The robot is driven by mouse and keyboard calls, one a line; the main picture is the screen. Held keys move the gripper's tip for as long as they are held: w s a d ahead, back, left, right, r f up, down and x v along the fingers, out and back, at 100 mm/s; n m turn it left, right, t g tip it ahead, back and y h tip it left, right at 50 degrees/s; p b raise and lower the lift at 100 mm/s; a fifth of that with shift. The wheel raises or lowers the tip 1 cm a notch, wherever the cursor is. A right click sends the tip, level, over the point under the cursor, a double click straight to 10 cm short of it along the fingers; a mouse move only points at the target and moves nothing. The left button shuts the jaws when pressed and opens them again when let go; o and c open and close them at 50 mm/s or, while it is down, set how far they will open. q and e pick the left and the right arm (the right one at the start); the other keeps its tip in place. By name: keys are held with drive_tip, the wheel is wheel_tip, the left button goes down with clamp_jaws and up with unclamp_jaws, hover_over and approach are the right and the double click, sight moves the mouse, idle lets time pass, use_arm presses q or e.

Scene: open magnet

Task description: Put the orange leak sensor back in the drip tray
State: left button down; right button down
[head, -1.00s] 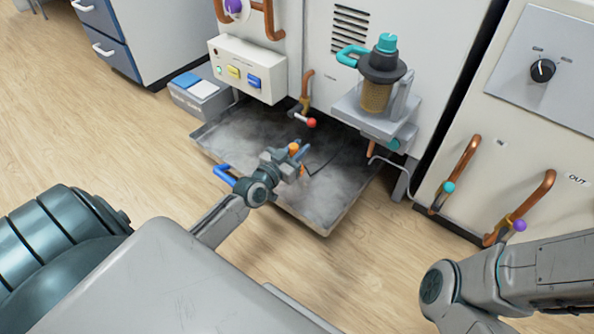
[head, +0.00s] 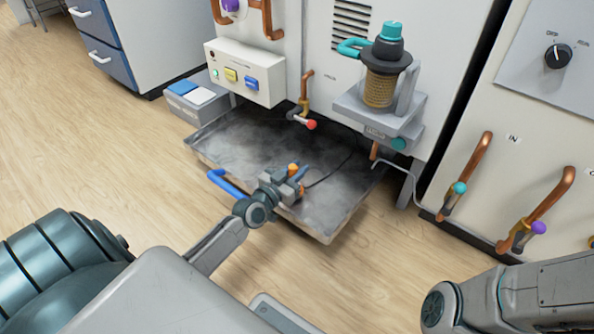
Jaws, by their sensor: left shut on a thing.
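The drip tray (head: 235,132) is a grey, stained, shallow metal tray on the floor under the machine, with a blue handle (head: 226,185) on its front side. My left gripper (head: 299,178) is over the front part of the tray, near its front rim. It is shut on the orange leak sensor (head: 293,168), which shows only as small orange parts between and beside the fingers. A thin dark cable runs from there across the tray toward the back right. I cannot tell whether the sensor touches the tray floor. My right gripper is out of view.
A red-tipped copper valve (head: 311,124) hangs over the tray's back. A filter housing (head: 379,85) on a grey bracket overhangs its right back corner. A grey box (head: 195,100) stands at the back left. Open wooden floor lies left and in front.

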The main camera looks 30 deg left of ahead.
use_arm(q)
drive_tip(key=shift+f+b, duration=0.55)
drive_tip(key=shift+f, duration=0.05)
drive_tip(key=c, duration=1.3)
unclamp_jaws()
drive_tip(key=shift+r, duration=0.15)
drive_tip(key=shift+r+p, duration=0.35)
drive_tip(key=shift+p, duration=0.2)
drive_tip(key=shift+r+p, duration=0.45)
drive_tip(key=shift+p, duration=0.05)
drive_tip(key=s, duration=0.4)
drive_tip(key=s+p, duration=0.1)
drive_tip(key=s, duration=0.3)
drive_tip(key=s+a+p, duration=0.1)
drive_tip(key=s, duration=0.3)
drive_tip(key=shift+f, duration=0.35)
drive_tip(key=shift+r, duration=0.1)
